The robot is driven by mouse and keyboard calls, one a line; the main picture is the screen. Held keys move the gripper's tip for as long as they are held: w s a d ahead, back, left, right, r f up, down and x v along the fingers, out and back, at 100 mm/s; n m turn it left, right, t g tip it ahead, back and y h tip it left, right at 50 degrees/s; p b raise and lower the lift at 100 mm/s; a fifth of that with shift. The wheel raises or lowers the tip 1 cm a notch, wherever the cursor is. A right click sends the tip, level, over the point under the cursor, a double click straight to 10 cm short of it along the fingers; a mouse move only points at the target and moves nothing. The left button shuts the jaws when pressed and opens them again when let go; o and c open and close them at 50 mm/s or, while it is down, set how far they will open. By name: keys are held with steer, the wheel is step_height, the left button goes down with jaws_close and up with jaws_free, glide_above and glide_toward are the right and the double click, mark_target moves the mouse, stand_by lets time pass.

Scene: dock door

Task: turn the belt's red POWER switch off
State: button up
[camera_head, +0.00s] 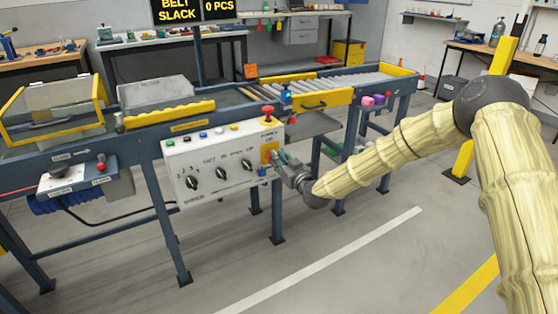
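A white control box (215,172) hangs on the front of the belt conveyor. Its face has several black knobs, and a red mushroom button (268,110) stands on its top right. A yellow plate (266,147) sits at the right end of its face, partly covered by my gripper (277,160). My gripper is close to this plate; I cannot tell whether it touches it or whether its fingers are open. A small red-topped switch (101,161) stands on a grey motor box (115,185) at the left. The labels are too small to read surely, so I cannot tell which red control is POWER.
The conveyor's blue frame (150,132) runs across the view, with rollers (345,82) at the right and a grey tote (155,92) on it. A yellow post (490,85) stands at the right. The floor in front (330,225) is clear.

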jaws_close()
steer(key=shift+m, duration=0.3)
steer(key=shift+w+d+f+m+b, duration=0.2)
steer(key=shift+m+b, duration=0.55)
steer(key=shift+m, duration=2.15)
steer(key=shift+d+f+m+b, duration=0.3)
steer(key=shift+m+b, duration=0.4)
steer(key=shift+m, duration=2.2)
steer(key=shift+w+d+f+m+b, duration=0.2)
steer(key=shift+m+b, duration=0.55)
steer(key=shift+m, duration=2.15)
steer(key=shift+s, duration=0.1)
